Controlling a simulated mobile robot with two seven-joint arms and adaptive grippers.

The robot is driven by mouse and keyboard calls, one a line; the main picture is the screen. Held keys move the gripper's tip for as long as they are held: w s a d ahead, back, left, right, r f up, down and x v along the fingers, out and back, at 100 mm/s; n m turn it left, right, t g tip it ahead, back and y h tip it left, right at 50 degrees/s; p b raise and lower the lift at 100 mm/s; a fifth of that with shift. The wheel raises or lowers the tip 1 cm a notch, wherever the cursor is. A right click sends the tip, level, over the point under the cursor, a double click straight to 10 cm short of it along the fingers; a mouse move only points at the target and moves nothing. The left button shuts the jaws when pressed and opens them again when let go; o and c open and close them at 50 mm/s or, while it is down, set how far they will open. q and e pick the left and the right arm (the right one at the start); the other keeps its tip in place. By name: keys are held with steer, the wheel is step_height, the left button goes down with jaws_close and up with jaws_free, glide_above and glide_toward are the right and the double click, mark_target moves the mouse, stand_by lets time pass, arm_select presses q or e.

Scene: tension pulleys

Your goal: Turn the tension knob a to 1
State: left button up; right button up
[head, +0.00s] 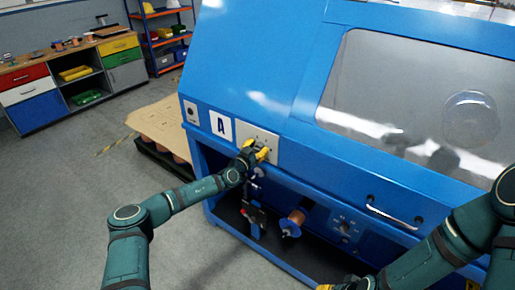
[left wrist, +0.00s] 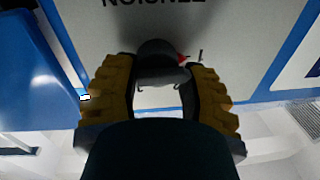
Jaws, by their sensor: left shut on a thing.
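The tension knob a (left wrist: 158,50) is dark and round with a red mark on its right side in the left wrist view. It sits on a light grey panel (left wrist: 240,45), which also shows on the blue machine in the head view (head: 271,157). A small tick and a numeral lie beside the red mark; upside-down lettering stands above. My left gripper (left wrist: 160,75) has its yellow fingers on both sides of the knob, shut on it. In the head view the left gripper (head: 257,151) hides the knob.
Below are a copper spool (head: 296,220) and a lower control panel (head: 345,228). A door handle (head: 392,213) sticks out at right. A pallet (head: 155,130) stands left; the floor in front is open.

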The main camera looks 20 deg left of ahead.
arm_select(q)
steer(key=shift+s+d+f, duration=0.1)
steer(key=shift+f, duration=0.35)
steer(key=shift+s+d+f, duration=0.1)
steer(key=shift+f, duration=0.3)
steer(key=o, duration=1.1)
steer(key=shift+w, duration=0.3)
steer(key=shift+s+a+r, duration=0.15)
steer(key=shift+s+r, duration=0.05)
steer(key=shift+s, duration=0.1)
steer(key=v, duration=1.1)
steer(key=shift+s+f, duration=0.2)
